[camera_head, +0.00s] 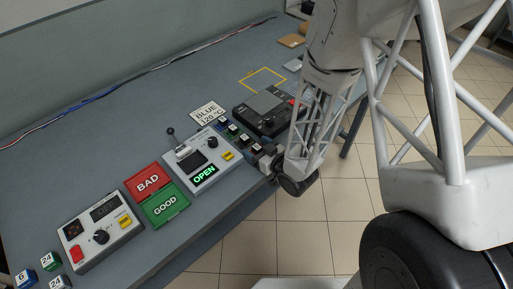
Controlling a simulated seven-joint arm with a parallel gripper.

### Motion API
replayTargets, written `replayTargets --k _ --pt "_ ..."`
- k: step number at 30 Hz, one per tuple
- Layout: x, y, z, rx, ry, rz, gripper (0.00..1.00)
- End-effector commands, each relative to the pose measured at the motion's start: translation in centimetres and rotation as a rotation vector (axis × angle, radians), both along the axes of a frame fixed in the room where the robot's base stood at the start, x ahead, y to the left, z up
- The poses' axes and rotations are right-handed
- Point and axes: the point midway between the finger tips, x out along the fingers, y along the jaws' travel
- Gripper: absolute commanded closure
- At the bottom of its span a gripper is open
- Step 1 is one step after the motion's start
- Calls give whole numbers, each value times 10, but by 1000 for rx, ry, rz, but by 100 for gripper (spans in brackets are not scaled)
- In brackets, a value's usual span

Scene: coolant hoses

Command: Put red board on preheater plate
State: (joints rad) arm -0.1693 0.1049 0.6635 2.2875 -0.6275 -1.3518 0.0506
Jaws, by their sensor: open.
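I cannot make out a red board for certain. A dark device with a grey top plate (265,103) stands behind the row of small coloured blocks (233,130); it may be the preheater, and my arm partly hides its right side. A small red patch (292,102) shows at its right edge; I cannot tell what it is. A card reading "BLUE 120 °C" (208,112) lies left of it. My gripper (262,157) is low at the bench's front edge, by the near end of the block row. It is open; its fingers are small and partly hidden.
A grey tester showing "OPEN" (205,158) with a lever stands left of my gripper. Red BAD (148,180) and green GOOD (166,206) trays, a control box (100,230) and numbered blocks (50,261) lie farther left. A yellow outline (263,79) marks free bench behind.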

Motion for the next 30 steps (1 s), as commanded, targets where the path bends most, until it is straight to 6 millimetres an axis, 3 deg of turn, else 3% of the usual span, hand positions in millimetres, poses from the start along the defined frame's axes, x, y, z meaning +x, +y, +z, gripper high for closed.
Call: replayTargets --k 15,30 --pt "-38 -39 11 -1 1 -6 9" --pt "-53 -52 14 0 1 -2 9"
